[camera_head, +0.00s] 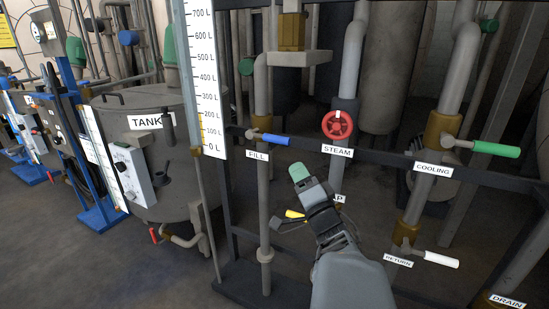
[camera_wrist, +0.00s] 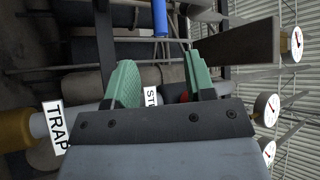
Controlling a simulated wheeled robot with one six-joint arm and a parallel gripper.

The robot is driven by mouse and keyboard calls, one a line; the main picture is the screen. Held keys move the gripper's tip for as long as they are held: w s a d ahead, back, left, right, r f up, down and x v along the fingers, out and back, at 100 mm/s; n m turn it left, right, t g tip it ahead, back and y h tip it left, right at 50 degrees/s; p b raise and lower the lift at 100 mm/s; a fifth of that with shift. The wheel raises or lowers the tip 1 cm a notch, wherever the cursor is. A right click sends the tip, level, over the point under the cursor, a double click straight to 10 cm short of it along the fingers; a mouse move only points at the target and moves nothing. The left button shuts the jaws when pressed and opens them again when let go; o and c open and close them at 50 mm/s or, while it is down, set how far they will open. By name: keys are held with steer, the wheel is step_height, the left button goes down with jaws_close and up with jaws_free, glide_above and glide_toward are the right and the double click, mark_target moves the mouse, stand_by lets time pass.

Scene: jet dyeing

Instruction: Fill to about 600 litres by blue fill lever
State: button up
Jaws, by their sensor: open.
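The blue fill lever (camera_head: 275,139) lies roughly level, pointing right from its brass valve on the pipe above the FILL label (camera_head: 258,156). It also shows at the top of the wrist view (camera_wrist: 160,18), beyond the gap between my fingers. My gripper (camera_head: 299,172) is below and right of the lever, apart from it. In the wrist view my two green fingers (camera_wrist: 160,78) are spread with nothing between them. The white level scale (camera_head: 202,80) reads from 0 L to 700 L; I cannot tell the level on it.
A red STEAM handwheel (camera_head: 338,125) is right of the blue lever. A green COOLING lever (camera_head: 496,149) and a white RETURN lever (camera_head: 441,259) are farther right. A yellow lever (camera_head: 294,214) is below my gripper. The grey tank (camera_head: 150,180) stands left.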

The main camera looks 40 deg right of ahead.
mark_target(279, 140)
steer(key=p+x, duration=1)
steer(key=x, duration=0.3)
steer(key=shift+w, duration=0.25)
steer(key=shift+c, duration=0.3)
jaws_close()
stand_by(0.3)
